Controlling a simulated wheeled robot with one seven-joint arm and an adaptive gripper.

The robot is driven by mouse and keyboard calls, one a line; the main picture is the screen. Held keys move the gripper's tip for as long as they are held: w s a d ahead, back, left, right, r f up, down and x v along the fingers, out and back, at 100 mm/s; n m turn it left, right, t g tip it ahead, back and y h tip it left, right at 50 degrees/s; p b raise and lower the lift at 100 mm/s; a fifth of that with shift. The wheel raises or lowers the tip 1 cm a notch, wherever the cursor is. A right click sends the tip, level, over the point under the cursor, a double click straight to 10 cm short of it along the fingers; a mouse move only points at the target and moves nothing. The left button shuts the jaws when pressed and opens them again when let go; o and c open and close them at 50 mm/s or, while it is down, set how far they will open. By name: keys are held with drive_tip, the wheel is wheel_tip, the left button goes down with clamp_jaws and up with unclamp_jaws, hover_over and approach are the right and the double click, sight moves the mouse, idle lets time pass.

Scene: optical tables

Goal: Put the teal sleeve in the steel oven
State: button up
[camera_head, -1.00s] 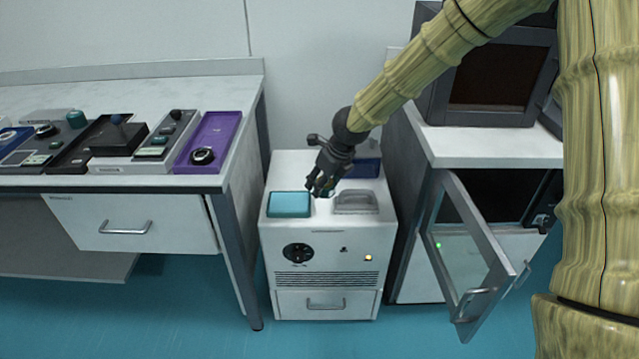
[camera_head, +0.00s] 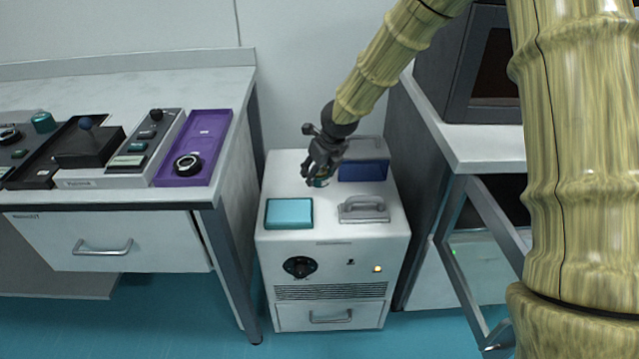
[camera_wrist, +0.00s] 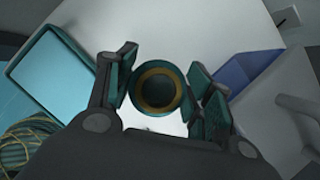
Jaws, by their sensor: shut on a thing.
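My gripper (camera_head: 318,178) is shut over the top of a white cabinet. In the wrist view, my gripper (camera_wrist: 166,92) has its fingers on both sides of the teal sleeve (camera_wrist: 158,112), a round piece with a gold ring and dark centre, seen end-on. In the head view only a little of the sleeve (camera_head: 319,182) shows below the fingers. At the right, a frame with an open glass door (camera_head: 472,280) stands under a white bench top, largely hidden by my arm. A dark grey box with a dark window (camera_head: 498,65) stands on that bench. I cannot tell which is the steel oven.
The white cabinet (camera_head: 285,172) carries a light-blue block (camera_head: 289,213), a grey handled piece (camera_head: 363,209) and a dark-blue box (camera_head: 363,171). The left table holds a purple tray (camera_head: 205,135) with a black ring (camera_head: 187,164), and several trays of devices. Teal floor shows in front.

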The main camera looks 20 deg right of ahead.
sight(319, 182)
drive_tip(key=shift+f+b, duration=0.35)
drive_tip(key=shift+f, duration=1.55)
drive_tip(key=shift+s+f, duration=0.1)
drive_tip(key=o, duration=1.1)
drive_tip(key=shift+o, duration=0.2)
